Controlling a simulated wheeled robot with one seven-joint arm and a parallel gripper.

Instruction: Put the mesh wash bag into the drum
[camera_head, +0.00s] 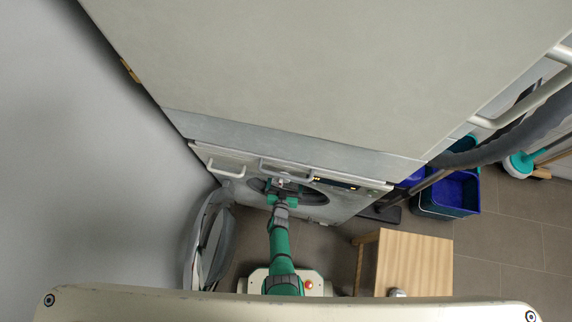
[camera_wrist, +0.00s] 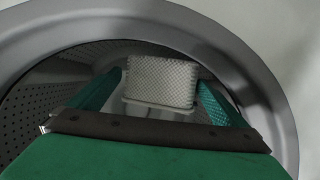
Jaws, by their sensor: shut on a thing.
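The mesh wash bag (camera_wrist: 162,72) is a pale, box-like bundle with a fine net pattern, seen in the wrist view. My gripper (camera_wrist: 160,90) is shut on it, with a green finger at each side. The bag is within the round metal rim (camera_wrist: 262,85) of the opening, and the perforated drum wall (camera_wrist: 50,92) shows to the left. Whether the bag touches the drum floor cannot be told. In the head view my gripper (camera_head: 281,184) is at the machine's dark drum opening (camera_head: 318,196); the bag cannot be made out there.
The round door (camera_head: 207,240) stands open to the left of the opening. A wooden stool (camera_head: 415,262) stands at the lower right. Blue buckets (camera_head: 452,193) are on the floor to the right. A large grey upper unit (camera_head: 330,80) fills the top.

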